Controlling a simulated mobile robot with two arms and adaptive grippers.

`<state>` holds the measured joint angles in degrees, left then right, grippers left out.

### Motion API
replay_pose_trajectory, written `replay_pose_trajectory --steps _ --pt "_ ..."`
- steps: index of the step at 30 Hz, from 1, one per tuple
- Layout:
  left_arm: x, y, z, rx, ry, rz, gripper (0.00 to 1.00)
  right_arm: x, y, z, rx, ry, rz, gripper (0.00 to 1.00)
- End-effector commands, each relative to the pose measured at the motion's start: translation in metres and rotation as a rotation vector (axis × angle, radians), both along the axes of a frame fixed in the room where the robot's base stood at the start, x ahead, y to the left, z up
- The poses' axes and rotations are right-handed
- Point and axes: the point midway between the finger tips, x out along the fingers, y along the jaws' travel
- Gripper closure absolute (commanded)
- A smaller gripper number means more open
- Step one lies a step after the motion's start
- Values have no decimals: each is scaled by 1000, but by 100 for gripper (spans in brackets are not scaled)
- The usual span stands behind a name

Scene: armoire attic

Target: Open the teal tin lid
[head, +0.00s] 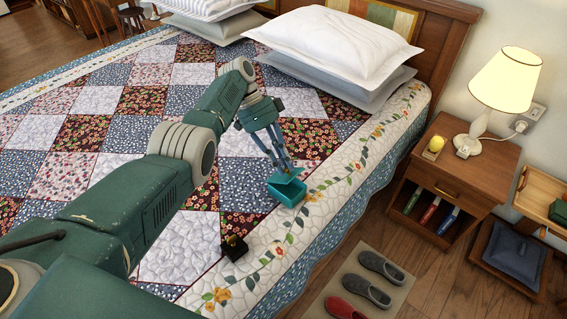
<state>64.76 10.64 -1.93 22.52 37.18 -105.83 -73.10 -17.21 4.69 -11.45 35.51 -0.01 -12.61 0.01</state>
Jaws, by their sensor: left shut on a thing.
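The teal tin (290,194) stands on the patchwork quilt near the bed's right side. Its lid (284,182) is tilted up, with a dark gap between the lid and the tin's body. My left gripper (284,165) reaches down from the upper left and is shut on the lid's raised edge. The fingertips are small here, and their exact contact with the lid is hard to make out. My right gripper is not in view.
A nightstand (480,155) with a lit lamp (505,80) stands to the right. Slippers (366,290) lie on a floor mat. Open quilt surrounds the tin.

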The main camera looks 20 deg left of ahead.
Motion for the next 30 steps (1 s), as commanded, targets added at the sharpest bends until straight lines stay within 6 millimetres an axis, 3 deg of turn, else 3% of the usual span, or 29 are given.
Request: replay_pose_trajectory --steps 1,2,4,17,20,24,30 --pt "0 0 0 1 0 0 100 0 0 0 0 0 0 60" --pt "0 0 0 1 0 0 80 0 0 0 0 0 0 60" --pt "0 0 0 1 0 0 66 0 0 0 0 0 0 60" --pt "1 0 8 0 -3 -1 65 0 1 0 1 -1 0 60" --pt "1 0 22 1 -6 0 65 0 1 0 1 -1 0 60" --pt "1 1 54 3 -7 -1 65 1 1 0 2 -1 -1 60" --pt "0 2 76 6 -2 0 65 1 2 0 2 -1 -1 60"
